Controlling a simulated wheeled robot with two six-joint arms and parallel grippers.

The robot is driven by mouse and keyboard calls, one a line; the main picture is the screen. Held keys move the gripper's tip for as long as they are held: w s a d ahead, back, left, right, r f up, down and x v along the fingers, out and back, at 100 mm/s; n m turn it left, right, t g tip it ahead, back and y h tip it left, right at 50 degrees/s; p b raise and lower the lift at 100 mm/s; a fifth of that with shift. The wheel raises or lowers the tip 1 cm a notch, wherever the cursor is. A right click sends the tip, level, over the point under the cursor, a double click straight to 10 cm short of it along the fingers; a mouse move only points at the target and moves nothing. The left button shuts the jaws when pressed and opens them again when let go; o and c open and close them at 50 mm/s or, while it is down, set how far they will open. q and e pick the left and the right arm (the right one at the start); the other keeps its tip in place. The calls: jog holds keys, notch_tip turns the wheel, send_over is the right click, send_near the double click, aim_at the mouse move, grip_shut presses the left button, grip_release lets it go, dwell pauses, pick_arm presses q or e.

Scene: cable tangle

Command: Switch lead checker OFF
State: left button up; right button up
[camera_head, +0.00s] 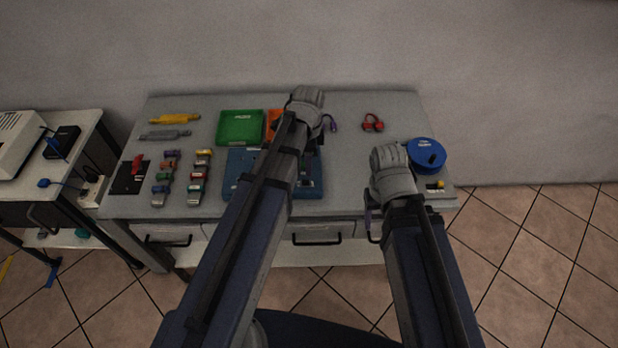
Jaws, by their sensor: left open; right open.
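No label I can read names the lead checker. A black plate with a red lever (138,163) lies at the table's left end. A small unit with a yellow part (438,186) sits at the right end; its switch position is too small to tell. My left gripper (305,98) is at the far middle of the table, above an orange item and a blue case. My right gripper (390,163) is left of the blue reel, apart from the small unit. Both are open; their fingertips are mostly hidden and I see nothing held.
The table (350,150) also holds a green case (240,127), the blue case (238,170), an orange item (272,118), a blue reel (427,154), red-ended item (372,122) and several coloured connectors (198,172). Another bench stands left. The table's centre right is clear.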

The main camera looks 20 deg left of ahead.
aim_at(308, 182)
pick_arm(q)
jog(key=shift+f+b, duration=3.8)
jog(key=shift+f, duration=0.1)
grip_shut()
